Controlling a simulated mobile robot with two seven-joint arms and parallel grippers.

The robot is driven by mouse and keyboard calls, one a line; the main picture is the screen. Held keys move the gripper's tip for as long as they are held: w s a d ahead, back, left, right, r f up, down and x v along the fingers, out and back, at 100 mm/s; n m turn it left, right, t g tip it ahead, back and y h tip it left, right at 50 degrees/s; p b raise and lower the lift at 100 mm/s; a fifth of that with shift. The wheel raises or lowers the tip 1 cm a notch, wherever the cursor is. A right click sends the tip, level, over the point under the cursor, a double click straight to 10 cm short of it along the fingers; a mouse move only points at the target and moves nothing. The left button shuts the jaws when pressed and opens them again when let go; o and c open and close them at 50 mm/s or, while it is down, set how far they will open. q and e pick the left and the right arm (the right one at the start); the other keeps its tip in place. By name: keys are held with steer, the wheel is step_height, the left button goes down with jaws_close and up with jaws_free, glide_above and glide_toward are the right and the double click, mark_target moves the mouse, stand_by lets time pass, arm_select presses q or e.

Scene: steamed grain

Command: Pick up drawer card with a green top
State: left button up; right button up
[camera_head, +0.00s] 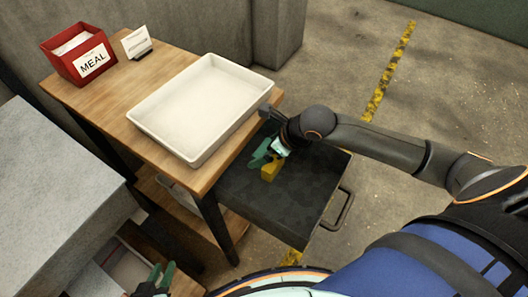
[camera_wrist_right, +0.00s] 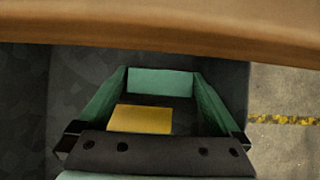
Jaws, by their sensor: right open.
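A flat green rectangle (camera_wrist_right: 160,82), apparently the card's green top, lies between the fingertips in the right wrist view. A yellow piece (camera_wrist_right: 140,119) sits nearer the palm, towards the left finger; it also shows in the head view (camera_head: 270,171). Both are in the dark open drawer (camera_head: 310,192). My right gripper (camera_head: 262,152) is open over the drawer, its green fingers either side of the green rectangle; contact cannot be told. In the head view the green card is hard to separate from the fingers. My left gripper (camera_head: 161,270) is open and empty at the lower left.
A wooden table (camera_head: 115,90) overhangs the drawer's back; its edge (camera_wrist_right: 160,35) is close in the right wrist view. It holds a white tray (camera_head: 160,138), red MEAL box (camera_head: 60,60) and small sign (camera_head: 136,42). A grey counter (camera_head: 55,185) stands left. Floor is clear right.

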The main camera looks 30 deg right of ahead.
steer(key=shift+w+f, duration=0.15)
steer(key=shift+f, duration=0.1)
steer(key=c, duration=1.1)
